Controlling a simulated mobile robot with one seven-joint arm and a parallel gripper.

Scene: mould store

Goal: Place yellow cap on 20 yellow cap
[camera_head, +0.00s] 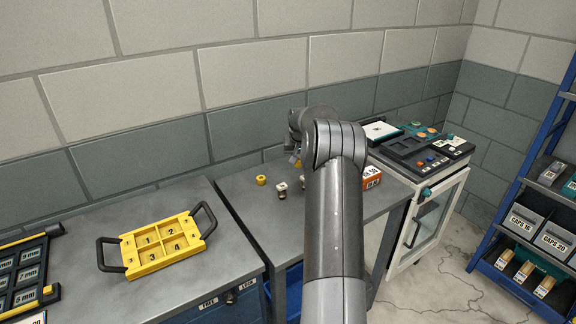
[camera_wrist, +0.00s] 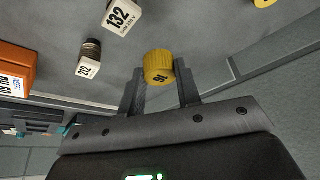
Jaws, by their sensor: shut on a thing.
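My gripper (camera_wrist: 160,84) is shut on a yellow cap (camera_wrist: 158,66) with a ribbed side and a dark number that looks like 16. It holds the cap over the grey bench. Another yellow cap (camera_wrist: 264,3) is cut off at the top right of the wrist view. A yellow cap (camera_head: 261,180) stands on the bench in the head view, left of my arm. No number 20 is readable on either. In the head view my arm hides most of the gripper.
Small white-labelled pieces marked 132 (camera_wrist: 122,16) and 212 (camera_wrist: 89,68) stand near the gripper. An orange box (camera_head: 371,178) is right of my arm. A yellow numbered tray (camera_head: 128,252) sits on the left bench. A CAPS 20 bin (camera_head: 553,243) is on the right shelf.

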